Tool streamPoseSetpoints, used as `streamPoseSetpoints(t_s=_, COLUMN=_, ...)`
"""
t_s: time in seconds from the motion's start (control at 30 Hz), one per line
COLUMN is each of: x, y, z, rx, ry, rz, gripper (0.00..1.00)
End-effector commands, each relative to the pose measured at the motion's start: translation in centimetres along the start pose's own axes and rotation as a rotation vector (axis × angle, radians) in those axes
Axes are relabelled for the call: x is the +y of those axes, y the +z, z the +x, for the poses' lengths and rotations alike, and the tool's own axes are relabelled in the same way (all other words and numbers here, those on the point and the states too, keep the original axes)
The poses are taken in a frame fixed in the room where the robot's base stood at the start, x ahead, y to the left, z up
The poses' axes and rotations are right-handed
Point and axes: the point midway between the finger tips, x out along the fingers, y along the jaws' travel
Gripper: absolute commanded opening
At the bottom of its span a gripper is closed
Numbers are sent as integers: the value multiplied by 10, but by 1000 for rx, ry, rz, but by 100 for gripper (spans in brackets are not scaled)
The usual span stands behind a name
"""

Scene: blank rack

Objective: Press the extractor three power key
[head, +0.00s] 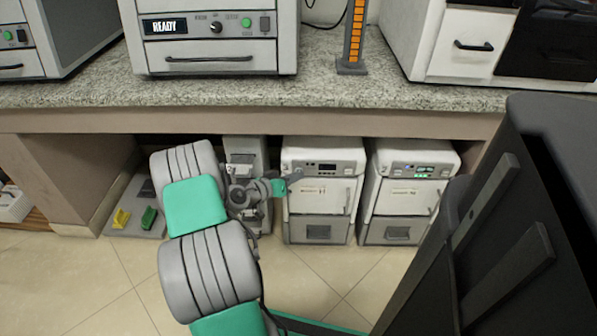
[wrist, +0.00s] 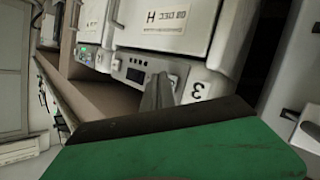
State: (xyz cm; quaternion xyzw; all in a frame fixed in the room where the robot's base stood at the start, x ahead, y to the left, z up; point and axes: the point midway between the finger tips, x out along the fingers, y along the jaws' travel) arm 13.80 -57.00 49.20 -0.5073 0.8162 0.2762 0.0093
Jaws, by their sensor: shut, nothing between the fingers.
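Extractor three (head: 325,229) is the middle white-and-grey unit under the counter in the head view. In the wrist view, a "3" marks the corner of its body (wrist: 197,90). Its front panel (head: 337,167) has a dark display (head: 327,168), which also shows in the wrist view (wrist: 135,74). My gripper (head: 297,175) is shut and empty at the left end of this panel. In the wrist view, the grey fingers (wrist: 160,92) are in front of the panel beside the "3". They cover part of it. I cannot make out the power key or tell whether the fingers touch.
A similar unit (head: 397,231) with a lit green display stands to the right. A narrower grey unit (head: 246,146) stands to the left, partly behind my arm. The counter edge (head: 400,124) overhangs them. Yellow and green pieces (head: 121,218) lie on a grey plate at left.

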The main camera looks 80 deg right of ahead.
Motion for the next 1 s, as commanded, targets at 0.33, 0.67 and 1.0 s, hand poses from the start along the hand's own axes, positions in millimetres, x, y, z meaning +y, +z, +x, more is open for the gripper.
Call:
streamPoseSetpoints(t_s=0.33, x=-2, y=-2, z=3, rx=0, ry=0, rz=1, gripper=0)
streamPoseSetpoints(t_s=0.67, x=1, y=1, z=-2, rx=-1, ry=0, rz=-1, gripper=0)
streamPoseSetpoints(t_s=1.0, x=5, y=5, z=-7, rx=0, ry=0, rz=0, gripper=0)
